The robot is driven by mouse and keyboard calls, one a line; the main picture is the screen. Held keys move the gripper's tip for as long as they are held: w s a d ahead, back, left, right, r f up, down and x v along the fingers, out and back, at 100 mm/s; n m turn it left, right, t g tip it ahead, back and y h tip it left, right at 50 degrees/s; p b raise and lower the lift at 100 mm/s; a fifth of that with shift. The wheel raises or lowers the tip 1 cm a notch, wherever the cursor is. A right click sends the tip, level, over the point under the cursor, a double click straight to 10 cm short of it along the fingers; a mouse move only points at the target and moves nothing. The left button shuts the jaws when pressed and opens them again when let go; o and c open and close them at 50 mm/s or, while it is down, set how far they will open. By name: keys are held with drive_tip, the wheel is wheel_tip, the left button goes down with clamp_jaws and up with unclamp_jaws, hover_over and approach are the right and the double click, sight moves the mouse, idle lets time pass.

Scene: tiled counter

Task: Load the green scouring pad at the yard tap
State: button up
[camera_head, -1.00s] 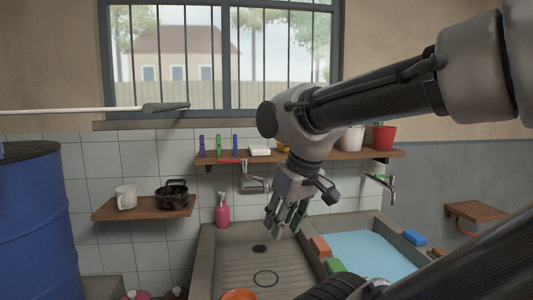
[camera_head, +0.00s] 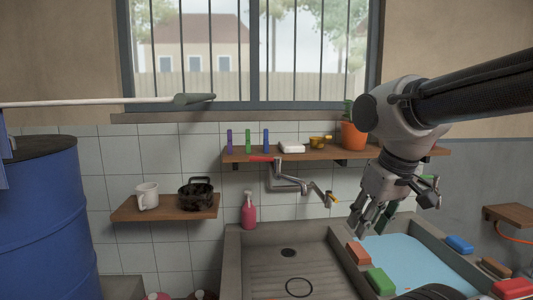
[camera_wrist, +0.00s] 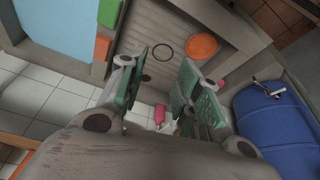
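The green scouring pad (camera_head: 380,281) lies on the divider between the two sink basins, beside an orange block (camera_head: 358,254). It also shows at the top of the wrist view (camera_wrist: 108,12). A wall tap with a red lever (camera_head: 288,183) reaches over the left basin. A second wall tap (camera_head: 437,188) with a green part is at the right, partly hidden by my arm. My gripper (camera_head: 371,220) hangs above the far end of the divider and the water-filled basin. In the wrist view its fingers (camera_wrist: 160,85) are apart with nothing between them.
A pink bottle (camera_head: 248,212) stands behind the left basin. A blue barrel (camera_head: 45,220) is at the left.

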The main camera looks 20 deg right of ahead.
drive_tip(key=w, duration=0.2)
wheel_tip(320, 180, up, 15)
drive_tip(key=m+g, duration=0.2)
drive_tip(key=m, duration=1.5)
hover_over(259, 158)
drive_tip(key=s+m, duration=0.1)
drive_tip(key=m, duration=0.3)
drive_tip(key=shift+h, duration=0.3)
drive_tip(key=f, duration=0.5)
drive_tip(key=w+f, duration=0.1)
drive_tip(key=f, duration=0.1)
drive_tip(key=shift+w+f, duration=0.1)
drive_tip(key=shift+f, duration=0.1)
clamp_jaws()
